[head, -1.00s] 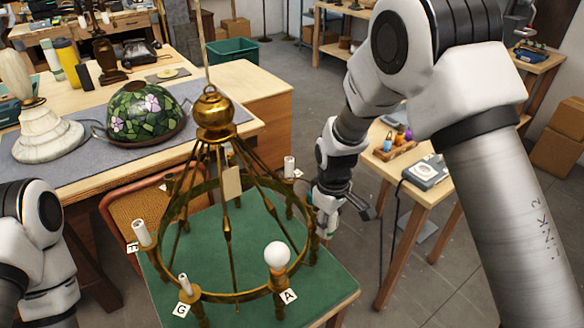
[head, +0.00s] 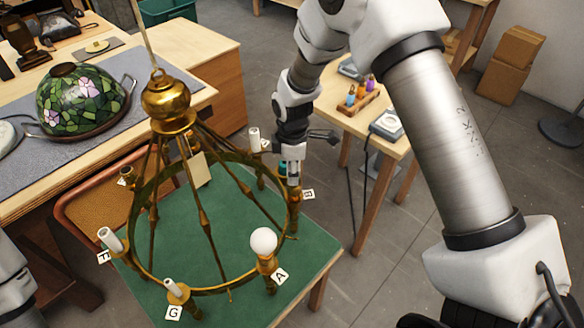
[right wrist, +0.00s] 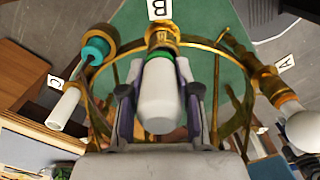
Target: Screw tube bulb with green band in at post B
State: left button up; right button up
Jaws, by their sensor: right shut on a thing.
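My right gripper (head: 293,178) is at post B on the right side of the brass chandelier ring (head: 205,290), beside label B (head: 308,194). In the right wrist view the gripper (right wrist: 160,108) is shut on a whitish tube bulb (right wrist: 160,92). The bulb's far end is in line with the brass socket of post B (right wrist: 162,38) and appears to meet it; how deep it sits cannot be told. Label B (right wrist: 159,9) shows just beyond. My left gripper is out of view.
A round white bulb (head: 263,241) stands at post A. White tubes stand at post G (head: 169,287) and the far-left post (head: 110,239). A teal part (right wrist: 97,48) is near post C. The green table (head: 210,238) is under the chandelier; a side table (head: 340,104) stands behind.

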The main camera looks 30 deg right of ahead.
jog(key=shift+s+f, duration=0.1)
jog(key=shift+s, duration=0.2)
jog(key=shift+a, duration=0.1)
jog(key=shift+w, duration=0.2)
jog(key=shift+s, duration=0.1)
jog(key=shift+f, duration=0.1)
dwell(0.4)
grip_shut()
